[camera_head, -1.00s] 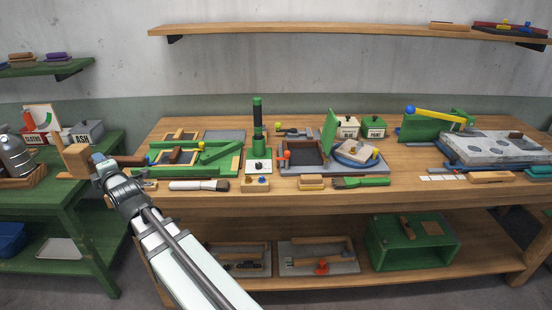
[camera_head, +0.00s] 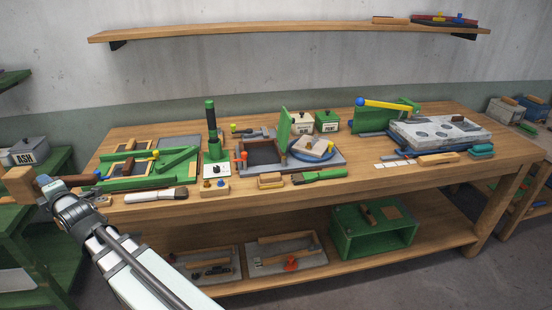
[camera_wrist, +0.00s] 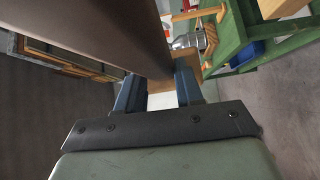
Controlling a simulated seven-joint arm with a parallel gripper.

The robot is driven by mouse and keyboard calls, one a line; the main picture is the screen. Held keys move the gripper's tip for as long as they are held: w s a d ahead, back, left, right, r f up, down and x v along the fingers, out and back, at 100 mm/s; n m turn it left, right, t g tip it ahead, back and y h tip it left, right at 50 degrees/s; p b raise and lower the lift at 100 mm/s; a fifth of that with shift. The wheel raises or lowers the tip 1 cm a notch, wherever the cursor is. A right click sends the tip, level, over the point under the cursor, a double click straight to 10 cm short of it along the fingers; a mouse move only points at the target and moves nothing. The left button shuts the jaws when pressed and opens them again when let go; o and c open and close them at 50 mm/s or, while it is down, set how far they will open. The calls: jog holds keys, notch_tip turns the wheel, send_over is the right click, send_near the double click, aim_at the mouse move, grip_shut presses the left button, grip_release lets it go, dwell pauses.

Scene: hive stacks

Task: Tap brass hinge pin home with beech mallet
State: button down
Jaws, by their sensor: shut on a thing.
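My gripper (camera_head: 48,187) is shut on the beech mallet, at the left of the head view beyond the bench's left end. The mallet's blocky wooden head (camera_head: 19,186) points left, and its dark handle (camera_head: 74,181) runs right through the jaws. In the wrist view the blue-grey fingers (camera_wrist: 158,92) close around the mallet, whose brown handle (camera_wrist: 105,35) fills the upper left. A green frame fixture (camera_head: 180,162) lies on the bench's left part, to the right of the mallet. I cannot make out the brass hinge pin with certainty.
A green side table (camera_head: 22,243) stands at the left. The lower shelf holds a green box (camera_head: 375,240).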

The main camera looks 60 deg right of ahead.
notch_tip(320, 180, down, 5)
jog(key=shift+f, duration=0.1)
jog(key=shift+r, duration=0.2)
notch_tip(320, 180, up, 5)
jog(key=shift+f, duration=0.1)
dwell(0.6)
jog(key=shift+f, duration=0.1)
notch_tip(320, 180, down, 6)
dwell(0.5)
